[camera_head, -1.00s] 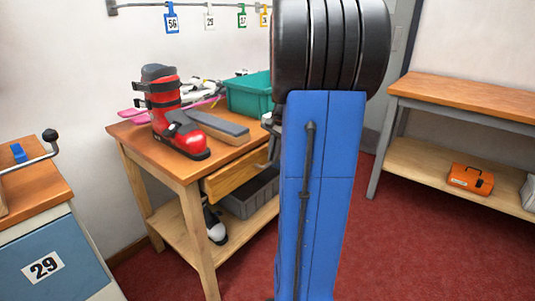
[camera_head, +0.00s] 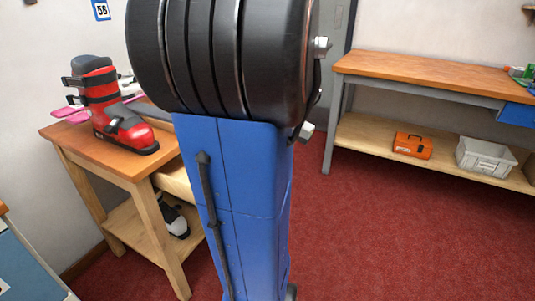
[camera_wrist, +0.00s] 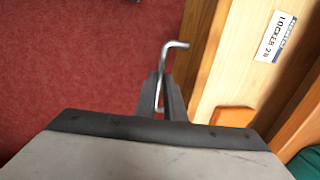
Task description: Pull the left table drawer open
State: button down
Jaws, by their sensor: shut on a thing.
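The wooden table (camera_head: 82,140) stands at the left in the head view. Its drawer (camera_head: 172,183) shows only in part beside my blue arm and juts out from under the top. In the wrist view my gripper (camera_wrist: 162,95) is shut on the bent metal drawer handle (camera_wrist: 173,46), whose hooked end sticks out past the fingertips. The drawer's wooden front (camera_wrist: 204,40) runs along the right of the handle. Behind it lies the pale drawer inside with a white label (camera_wrist: 277,36) reading LOCKER 28. My arm hides the gripper in the head view.
A red ski boot (camera_head: 110,118) stands on the table. A black and white shoe (camera_head: 174,220) is on its lower shelf. A green bin (camera_wrist: 307,164) shows at the wrist view's corner. A workbench (camera_head: 430,78) stands at the right. The red floor (camera_head: 390,230) between is clear.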

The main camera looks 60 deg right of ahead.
jog(key=shift+s+d+r, duration=0.1)
jog(key=shift+s+d, duration=0.1)
jog(key=shift+s, duration=1.75)
jog(key=c, duration=2.1)
grip_release()
jog(key=s+r, duration=0.1)
jog(key=r, duration=0.4)
jog(key=s+r, duration=0.1)
jog(key=r, duration=0.5)
jog(key=s+r, duration=0.1)
jog(key=r, duration=0.5)
jog(key=shift+s+d, duration=0.15)
jog(key=shift+s, duration=0.05)
